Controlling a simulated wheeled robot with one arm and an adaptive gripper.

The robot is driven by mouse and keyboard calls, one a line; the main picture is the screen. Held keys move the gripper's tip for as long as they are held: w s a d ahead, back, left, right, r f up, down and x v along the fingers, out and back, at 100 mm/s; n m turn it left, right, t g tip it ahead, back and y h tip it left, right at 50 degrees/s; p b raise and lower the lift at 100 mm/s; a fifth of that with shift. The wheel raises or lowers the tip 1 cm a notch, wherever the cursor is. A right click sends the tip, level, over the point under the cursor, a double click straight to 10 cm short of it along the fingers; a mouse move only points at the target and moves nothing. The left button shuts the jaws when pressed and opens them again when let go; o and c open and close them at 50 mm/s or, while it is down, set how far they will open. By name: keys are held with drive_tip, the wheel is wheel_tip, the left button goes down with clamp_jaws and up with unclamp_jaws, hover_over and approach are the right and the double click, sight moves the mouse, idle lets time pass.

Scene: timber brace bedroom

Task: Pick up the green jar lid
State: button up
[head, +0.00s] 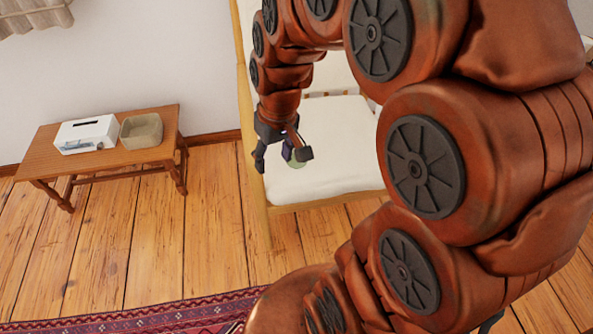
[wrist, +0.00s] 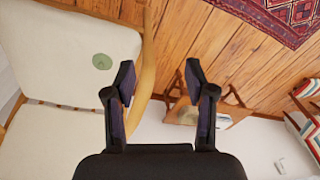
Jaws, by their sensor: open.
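The green jar lid (wrist: 102,61) lies flat on a white seat cushion (wrist: 60,45) in the wrist view, left of my gripper (wrist: 159,74). In the head view the lid (head: 298,163) shows only in part, behind a finger of my gripper (head: 282,157). The cushion (head: 335,140) lies on a pale wooden seat frame. My gripper is open, with nothing between its fingers. In the wrist view the lid lies outside the span between the fingers. I cannot tell the exact height of the gripper above the cushion.
A wooden side table (head: 105,168) at left holds a white box (head: 86,133) and a beige basket (head: 141,130). The seat's pale wooden frame (wrist: 147,60) edges the cushion near my fingers. A red patterned rug (head: 150,314) lies on the plank floor. A striped item (wrist: 305,110) is at far right.

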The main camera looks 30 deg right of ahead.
drive_tip(key=w+d+f+t+b, duration=0.1)
drive_tip(key=w+d+f+b, duration=0.4)
drive_tip(key=f, duration=0.3)
drive_tip(key=w+d+f+t+h+b, duration=0.1)
drive_tip(key=w+d+f+b, duration=0.5)
drive_tip(key=d+f, duration=0.1)
drive_tip(key=w+d+f+m+t+b, duration=0.1)
drive_tip(key=w+d+f+b, duration=0.4)
drive_tip(key=f, duration=0.4)
drive_tip(key=shift+w+d+f+t+b, duration=0.1)
drive_tip(key=shift+w+d+t+b, duration=0.15)
drive_tip(key=shift+d, duration=0.25)
drive_tip(key=shift+w+d+f+t+b, duration=0.1)
drive_tip(key=shift+w+d, duration=0.2)
drive_tip(key=shift+d, duration=0.2)
drive_tip(key=shift+d+b+x, duration=0.15)
drive_tip(key=shift+b+x, duration=0.5)
drive_tip(key=shift+x, duration=1.3)
drive_tip(key=shift+d+b+x, duration=0.15)
drive_tip(key=shift+b+x, duration=0.45)
drive_tip(key=shift+x, duration=1.35)
drive_tip(key=shift+r, duration=0.1)
drive_tip(key=shift+c, duration=0.3)
clamp_jaws()
